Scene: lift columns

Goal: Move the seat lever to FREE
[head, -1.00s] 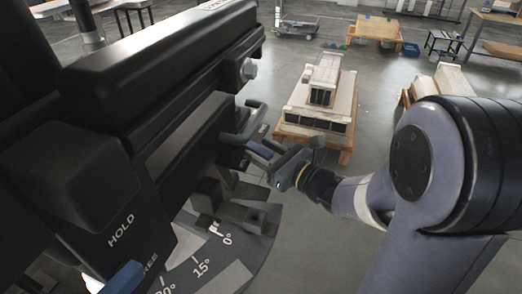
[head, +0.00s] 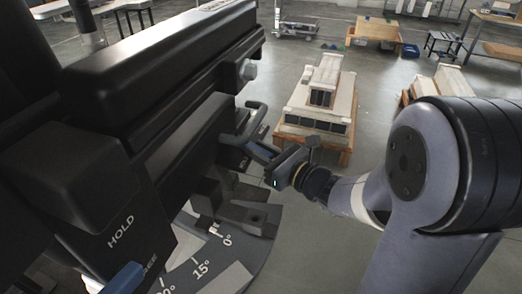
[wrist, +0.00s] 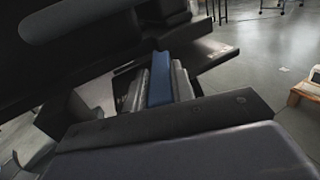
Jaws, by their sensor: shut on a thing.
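A black machine body (head: 150,80) fills the left of the head view. Its side panel reads HOLD, with a partly covered word ending in "REE" below. A blue handle end (head: 125,278) stands beside those words at the bottom edge. My gripper (head: 262,152) is at the right side of the machine, by a dark bent bar (head: 250,122). In the wrist view a blue bar (wrist: 160,80) lies between the grey fingers, and my gripper is shut on it. I cannot tell whether this bar and the blue handle end belong to one lever.
Below my gripper is a grey angle plate (head: 235,270) marked 0°, 15° and more, with dark blocks (head: 235,205) above it. A pallet with stacked boxes (head: 318,105) stands behind on the floor. The floor between is clear.

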